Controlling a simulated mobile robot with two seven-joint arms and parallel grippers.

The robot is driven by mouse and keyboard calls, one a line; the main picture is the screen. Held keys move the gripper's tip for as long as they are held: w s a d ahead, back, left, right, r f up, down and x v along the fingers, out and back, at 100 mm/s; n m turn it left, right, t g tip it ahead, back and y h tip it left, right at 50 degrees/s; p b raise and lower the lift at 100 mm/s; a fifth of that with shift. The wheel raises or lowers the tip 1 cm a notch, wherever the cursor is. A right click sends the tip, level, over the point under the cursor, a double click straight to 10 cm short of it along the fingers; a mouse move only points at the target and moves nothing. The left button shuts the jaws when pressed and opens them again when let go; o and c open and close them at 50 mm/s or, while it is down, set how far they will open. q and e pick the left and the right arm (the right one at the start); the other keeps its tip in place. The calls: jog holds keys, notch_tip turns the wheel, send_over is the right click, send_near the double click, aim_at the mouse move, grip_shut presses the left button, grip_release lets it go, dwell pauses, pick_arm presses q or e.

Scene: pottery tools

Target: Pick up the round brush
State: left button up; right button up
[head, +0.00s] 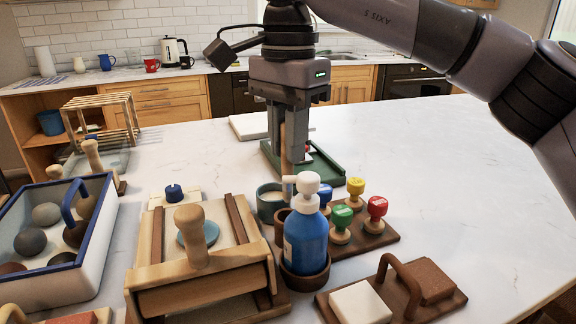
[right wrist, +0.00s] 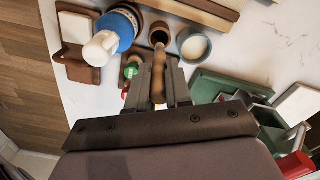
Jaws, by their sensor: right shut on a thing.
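My right gripper (head: 291,150) points straight down and is shut on a slim light-wood handle (head: 288,172), which I take to be the round brush. The handle also shows between the fingers in the right wrist view (right wrist: 158,82). The brush is upright; its lower end lines up with a small brown cup (right wrist: 160,32) beside the blue pump bottle (head: 306,240). I cannot tell whether the brush tip is still inside the cup. The brush head is hidden. My left gripper is not in view.
A grey-green cup (head: 270,200) stands close by. Stamps with coloured knobs (head: 376,207) sit on a brown board to the right. A green tray (head: 325,176) lies behind the gripper. A wooden press (head: 205,270) stands at front left.

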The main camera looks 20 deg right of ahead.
notch_tip(320, 180, up, 12)
jog(key=p, duration=0.4)
pick_arm(q)
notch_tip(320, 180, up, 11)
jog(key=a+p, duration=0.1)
jog(key=p, duration=0.8)
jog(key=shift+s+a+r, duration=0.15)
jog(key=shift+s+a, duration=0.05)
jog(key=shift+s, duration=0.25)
pick_arm(e)
notch_tip(320, 180, up, 8)
jog(key=shift+f, duration=0.15)
